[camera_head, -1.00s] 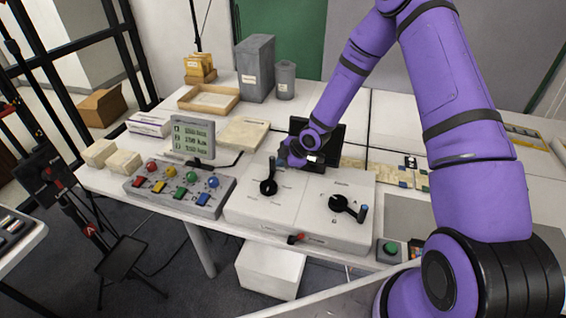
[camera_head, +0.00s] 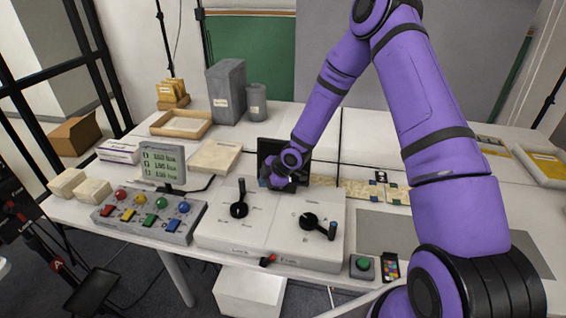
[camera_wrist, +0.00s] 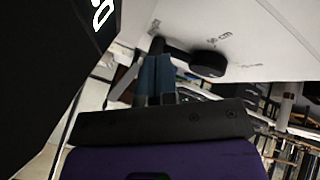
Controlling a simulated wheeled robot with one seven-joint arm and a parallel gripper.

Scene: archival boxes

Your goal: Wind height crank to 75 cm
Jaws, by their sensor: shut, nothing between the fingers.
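A grey display (camera_head: 163,162) shows three rows, too small to read. The crank labels are unreadable.
A button box (camera_head: 150,217) with coloured buttons is left of the console. A green button (camera_head: 362,264) is at its right. A black screen (camera_head: 268,148) stands behind my gripper. Boxes and a wooden tray (camera_head: 181,124) fill the back left. A grey mat (camera_head: 385,232) lies bare.

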